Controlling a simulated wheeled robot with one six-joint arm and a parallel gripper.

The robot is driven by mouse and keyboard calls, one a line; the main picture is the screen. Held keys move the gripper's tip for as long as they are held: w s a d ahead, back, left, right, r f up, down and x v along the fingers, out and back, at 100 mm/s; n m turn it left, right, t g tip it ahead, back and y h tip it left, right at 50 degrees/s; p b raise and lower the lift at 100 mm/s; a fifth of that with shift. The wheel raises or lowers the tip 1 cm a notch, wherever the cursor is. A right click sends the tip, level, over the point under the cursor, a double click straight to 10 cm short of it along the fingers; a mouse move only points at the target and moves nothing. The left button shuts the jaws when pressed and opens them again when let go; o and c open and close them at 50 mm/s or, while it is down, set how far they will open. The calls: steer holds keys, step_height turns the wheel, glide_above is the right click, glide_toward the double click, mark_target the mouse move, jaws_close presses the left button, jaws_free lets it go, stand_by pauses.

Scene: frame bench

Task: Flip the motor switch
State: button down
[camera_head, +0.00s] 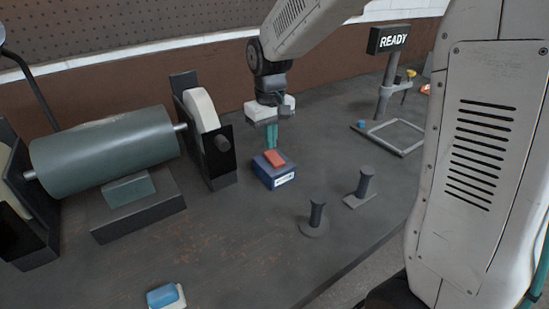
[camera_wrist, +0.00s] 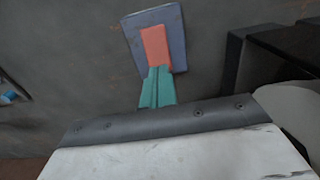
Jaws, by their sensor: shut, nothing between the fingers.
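The motor switch is a small blue box (camera_head: 280,178) on the bench with a red-orange rocker (camera_head: 274,158) on top and a white label on its front. My gripper (camera_head: 271,143) points down with its teal fingers shut and empty, at the rear end of the rocker. In the wrist view the shut fingers (camera_wrist: 157,75) overlap the near end of the rocker (camera_wrist: 156,46), and the blue box (camera_wrist: 178,38) shows around it. I cannot tell whether the fingertips touch the rocker. The fingers hide part of the near end of the box.
A bench grinder with a grey-green motor (camera_head: 105,150) and a pale wheel (camera_head: 201,110) stands left of the switch. Two dark posts (camera_head: 316,215) (camera_head: 365,183) stand to the right. A READY sign (camera_head: 389,39) is behind. A blue and white block (camera_head: 166,296) lies at the front.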

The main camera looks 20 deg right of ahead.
mark_target(272, 154)
steer(key=shift+f, duration=1.05)
stand_by(0.7)
steer(key=shift+r, duration=3.55)
steer(key=shift+s+f, duration=0.2)
steer(key=shift+s, duration=0.15)
steer(key=s+d+r+m, duration=0.1)
steer(key=s+d+r, duration=0.1)
steer(key=s, duration=1.1)
steer(key=s+d+r+m+t, duration=0.1)
steer(key=s+d, duration=0.1)
steer(key=s, duration=1.2)
steer(key=shift+s+r, duration=0.25)
steer(key=shift+r, duration=0.15)
